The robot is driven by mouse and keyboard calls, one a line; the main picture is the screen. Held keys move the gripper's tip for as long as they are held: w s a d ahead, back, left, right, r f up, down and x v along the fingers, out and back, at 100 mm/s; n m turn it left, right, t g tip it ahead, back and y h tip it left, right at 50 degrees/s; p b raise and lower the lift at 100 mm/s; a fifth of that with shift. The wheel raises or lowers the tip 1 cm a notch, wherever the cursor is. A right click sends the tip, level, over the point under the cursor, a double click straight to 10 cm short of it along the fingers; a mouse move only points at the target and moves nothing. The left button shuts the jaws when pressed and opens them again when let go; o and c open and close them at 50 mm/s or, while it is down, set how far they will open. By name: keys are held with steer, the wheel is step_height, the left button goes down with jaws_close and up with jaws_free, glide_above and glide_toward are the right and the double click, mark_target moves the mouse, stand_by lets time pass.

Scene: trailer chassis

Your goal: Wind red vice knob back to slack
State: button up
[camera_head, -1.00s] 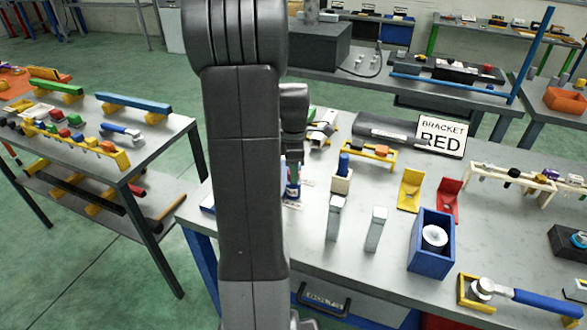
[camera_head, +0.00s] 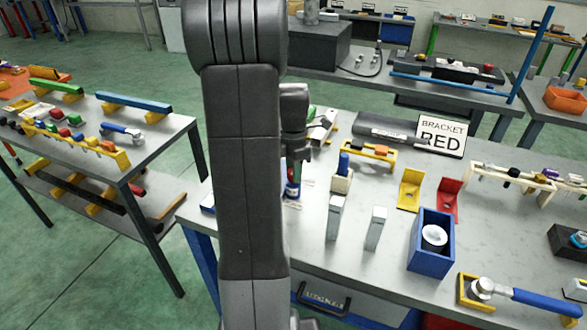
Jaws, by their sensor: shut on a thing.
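My gripper (camera_head: 294,181) is at the left part of the main workbench, partly hidden behind my own arm. It points down and is shut on a small red part, which looks like the red vice knob (camera_head: 292,190). Blue shows just above and below the red. The fingers are too small to make out singly, and the vice body is mostly hidden. I cannot tell the knob's turn angle.
A sign reading "BRACKET RED" (camera_head: 441,136) stands at the back of the bench (camera_head: 330,270). Yellow (camera_head: 410,190) and red (camera_head: 448,196) brackets, two grey posts and a blue box (camera_head: 432,250) stand to the right. Another bench is at left, with open floor between.

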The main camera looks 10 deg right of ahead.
steer(key=o, duration=1)
step_height(320, 180, up, 14)
steer(key=shift+f, duration=0.1)
steer(key=shift+f, duration=0.15)
step_height(320, 180, down, 14)
steer(key=shift+r, duration=0.2)
stand_by(0.5)
